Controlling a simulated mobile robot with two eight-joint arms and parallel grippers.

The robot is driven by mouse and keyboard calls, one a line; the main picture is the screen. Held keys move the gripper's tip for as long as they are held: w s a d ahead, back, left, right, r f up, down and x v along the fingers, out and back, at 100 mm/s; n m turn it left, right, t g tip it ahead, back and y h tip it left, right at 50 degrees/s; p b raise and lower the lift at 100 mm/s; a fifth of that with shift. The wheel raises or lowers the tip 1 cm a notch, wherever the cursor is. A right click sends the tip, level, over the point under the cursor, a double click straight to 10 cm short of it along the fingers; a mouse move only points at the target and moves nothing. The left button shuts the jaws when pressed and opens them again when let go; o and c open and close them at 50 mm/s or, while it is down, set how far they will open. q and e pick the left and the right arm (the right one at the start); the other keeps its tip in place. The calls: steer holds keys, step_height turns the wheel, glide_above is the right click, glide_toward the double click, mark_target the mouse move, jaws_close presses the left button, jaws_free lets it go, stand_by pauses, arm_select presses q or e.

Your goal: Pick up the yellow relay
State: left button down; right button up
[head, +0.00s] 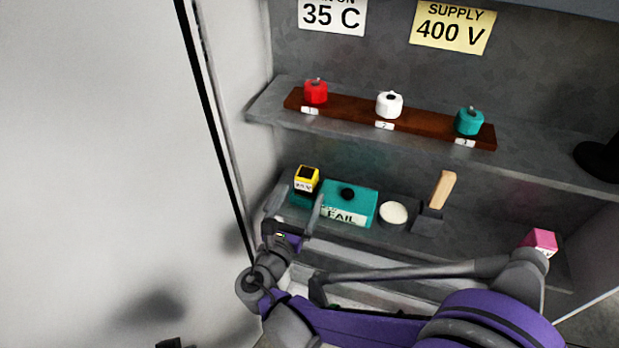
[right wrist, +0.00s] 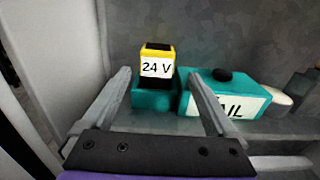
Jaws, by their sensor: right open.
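The yellow relay (head: 306,179) is a small block with a yellow and black top and a white label. In the right wrist view the yellow relay (right wrist: 156,66) reads "24 V" and stands upright on a teal base (right wrist: 152,97). My right gripper (head: 298,198) is open and empty, low in front of the relay. In the right wrist view its fingers (right wrist: 160,76) point forward, one on each side of the relay and base, with the relay still ahead of them. I do not make out my left gripper.
A teal "FAIL" box (head: 349,204) with a black knob stands close right of the relay. A round cream piece (head: 393,213), a wooden-handled tool (head: 442,190) and a pink block (head: 541,240) are farther right. An upper shelf (head: 540,155) overhangs, carrying red, white and teal knobs.

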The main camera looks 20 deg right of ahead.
mark_target(305, 188)
steer(key=x, duration=0.9)
steer(key=shift+w+a+r, duration=0.1)
steer(key=shift+w+r, duration=0.1)
steer(key=shift+r, duration=0.15)
jaws_close()
